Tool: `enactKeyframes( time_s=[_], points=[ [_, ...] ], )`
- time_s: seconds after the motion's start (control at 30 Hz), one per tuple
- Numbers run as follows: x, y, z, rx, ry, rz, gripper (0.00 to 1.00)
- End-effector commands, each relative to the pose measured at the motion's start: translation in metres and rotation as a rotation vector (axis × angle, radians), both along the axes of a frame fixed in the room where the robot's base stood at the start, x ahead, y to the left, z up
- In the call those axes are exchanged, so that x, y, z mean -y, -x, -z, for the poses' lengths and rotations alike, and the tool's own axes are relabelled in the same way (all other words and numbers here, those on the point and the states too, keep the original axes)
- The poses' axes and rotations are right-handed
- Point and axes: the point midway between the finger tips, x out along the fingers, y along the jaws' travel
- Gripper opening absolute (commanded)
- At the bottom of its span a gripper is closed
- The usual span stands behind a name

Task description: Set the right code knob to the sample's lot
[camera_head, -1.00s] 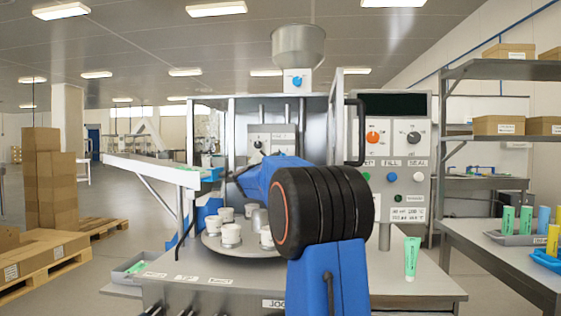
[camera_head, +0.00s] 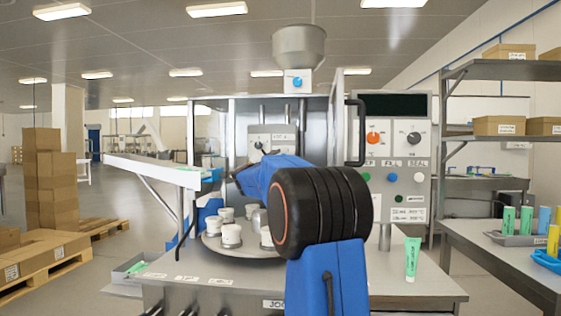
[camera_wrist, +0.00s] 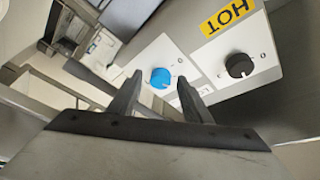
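In the wrist view a pale panel carries a blue knob (camera_wrist: 160,78) and, to its right, a black knob (camera_wrist: 239,66). My gripper (camera_wrist: 160,86) is open and empty, its fingertips apart on either side of the blue knob in the picture. I see no contact with either knob. In the head view a small pale panel (camera_head: 284,138) with a dark knob (camera_head: 258,145) is at the back of the machine. My blue and black arm hides part of it. A green and white tube (camera_head: 412,259), perhaps the sample, stands upright on the machine table; its lot print is unreadable.
A yellow HOT label (camera_wrist: 227,15) is above the black knob. A turntable (camera_head: 235,250) with several white cups is left of my arm. The right control panel (camera_head: 392,150) has an orange and a black knob. A metal hopper (camera_head: 299,45) stands above.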

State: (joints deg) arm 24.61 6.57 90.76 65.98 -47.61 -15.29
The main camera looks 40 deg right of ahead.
Motion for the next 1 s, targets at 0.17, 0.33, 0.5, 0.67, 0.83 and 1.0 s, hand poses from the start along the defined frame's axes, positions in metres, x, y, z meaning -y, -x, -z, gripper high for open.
enactKeyframes(
  time_s=[0.17, 0.33, 0.5, 0.67, 0.83, 1.0],
  points=[
    [-0.001, 0.0, 0.0, 0.0, 0.001, -0.001, 0.45],
    [-0.014, 0.005, 0.002, 0.0, 0.002, -0.001, 0.45],
    [-0.042, 0.016, 0.009, 0.0, 0.001, -0.003, 0.45],
    [-0.071, 0.027, 0.016, -0.001, 0.001, -0.004, 0.45],
    [-0.102, 0.04, 0.023, 0.0, 0.0, -0.003, 0.45],
    [-0.13, 0.051, 0.03, 0.0, 0.0, -0.004, 0.45]
  ],
)
